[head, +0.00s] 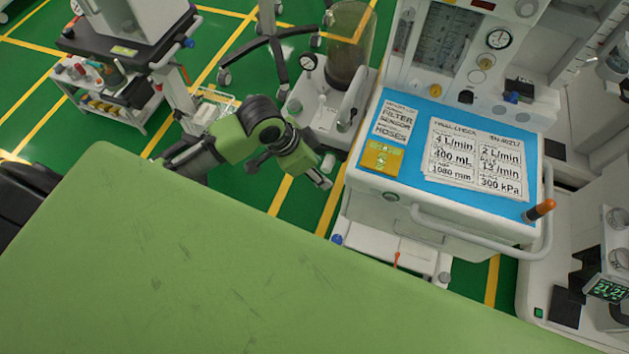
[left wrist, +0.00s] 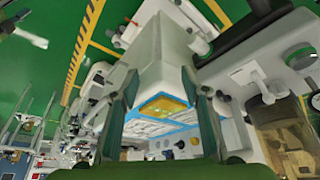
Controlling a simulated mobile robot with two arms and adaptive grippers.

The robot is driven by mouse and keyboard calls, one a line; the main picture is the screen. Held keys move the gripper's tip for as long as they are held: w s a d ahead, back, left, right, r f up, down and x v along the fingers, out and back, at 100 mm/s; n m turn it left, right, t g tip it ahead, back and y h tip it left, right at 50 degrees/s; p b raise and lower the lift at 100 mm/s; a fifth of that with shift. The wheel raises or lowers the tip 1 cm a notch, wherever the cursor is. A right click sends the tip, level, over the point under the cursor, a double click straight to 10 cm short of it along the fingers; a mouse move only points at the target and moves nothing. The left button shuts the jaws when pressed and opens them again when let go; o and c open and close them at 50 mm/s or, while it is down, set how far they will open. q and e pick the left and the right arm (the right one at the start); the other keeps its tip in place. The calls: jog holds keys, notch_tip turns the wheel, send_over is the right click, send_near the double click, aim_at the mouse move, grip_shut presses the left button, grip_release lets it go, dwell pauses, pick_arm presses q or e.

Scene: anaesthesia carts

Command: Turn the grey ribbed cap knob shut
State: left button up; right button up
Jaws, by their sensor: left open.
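My left gripper (head: 323,174) reaches in from the left, above the floor beside the left side of the white anaesthesia cart (head: 450,218). Its two dark fingers stand apart in the left wrist view (left wrist: 158,112), with nothing held between them. The cart's white corner and yellow label (left wrist: 162,106) show beyond the fingers. I cannot pick out the grey ribbed cap knob with certainty. A grey-green disc (left wrist: 300,56) shows at the right of the left wrist view. My right gripper is not in view.
A large green surface (head: 200,260) fills the foreground.

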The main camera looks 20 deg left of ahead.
pick_arm(q)
jog(key=shift+s+d+f+n, duration=0.15)
jog(key=shift+s+d+f, duration=0.05)
jog(key=shift+s, duration=0.25)
jog(key=shift+s+d+f+n, duration=0.15)
jog(key=shift+s+d+f, duration=0.05)
jog(key=shift+s, duration=0.25)
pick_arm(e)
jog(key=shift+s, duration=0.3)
